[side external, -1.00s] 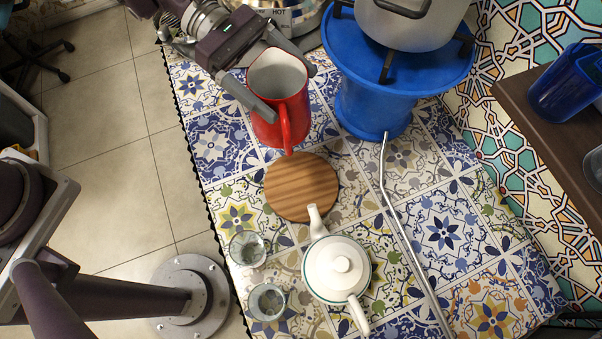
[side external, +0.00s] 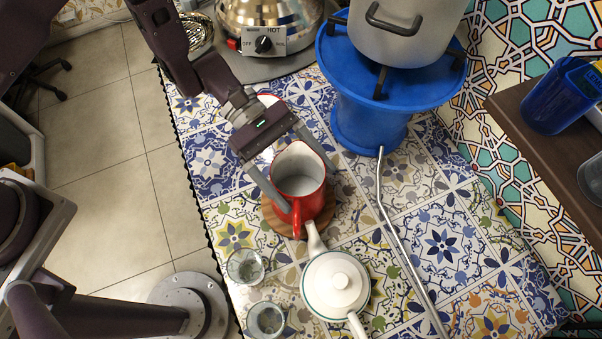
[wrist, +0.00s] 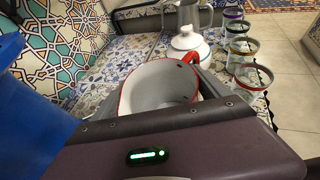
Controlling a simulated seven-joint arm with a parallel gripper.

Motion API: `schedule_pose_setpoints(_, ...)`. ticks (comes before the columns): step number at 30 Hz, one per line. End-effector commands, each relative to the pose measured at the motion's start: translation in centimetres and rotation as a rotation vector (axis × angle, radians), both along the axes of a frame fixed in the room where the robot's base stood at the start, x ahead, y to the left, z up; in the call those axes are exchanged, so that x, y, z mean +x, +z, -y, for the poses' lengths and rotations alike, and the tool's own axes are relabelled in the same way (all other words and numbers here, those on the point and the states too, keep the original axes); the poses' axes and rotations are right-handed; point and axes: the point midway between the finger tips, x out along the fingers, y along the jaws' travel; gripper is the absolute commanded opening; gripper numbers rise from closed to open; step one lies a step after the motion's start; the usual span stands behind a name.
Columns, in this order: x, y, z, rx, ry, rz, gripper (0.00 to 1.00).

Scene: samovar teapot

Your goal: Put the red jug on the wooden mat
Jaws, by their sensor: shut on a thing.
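The red jug (side external: 309,205), white inside, is held upright between the two fingers of my gripper (side external: 308,190). In the side external view it is over the round wooden mat (side external: 270,217) and hides most of it. I cannot tell whether its base touches the mat. The jug's handle points toward the white teapot. In the wrist view the jug's white inside and red rim (wrist: 160,85) show between my fingers, and the mat is hidden.
The white teapot (side external: 335,284) is close in front of the jug, its spout near the handle. Two glasses (side external: 245,267) (side external: 266,320) stand at the front left. A blue stand (side external: 370,120) with a pot and a metal rod (side external: 398,235) are to the right.

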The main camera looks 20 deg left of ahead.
Motion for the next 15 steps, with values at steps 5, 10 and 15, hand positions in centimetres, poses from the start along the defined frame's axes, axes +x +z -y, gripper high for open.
schedule_pose_setpoints(5, 0.01, 0.11, 0.04, -0.002, 0.000, 0.000, 0.13)
schedule_pose_setpoints(10, 0.00, -0.24, 0.00, -0.001, 0.000, -0.001, 0.92)
schedule_pose_setpoints(15, 0.00, -0.21, 0.00, -0.001, 0.000, 0.000, 1.00)
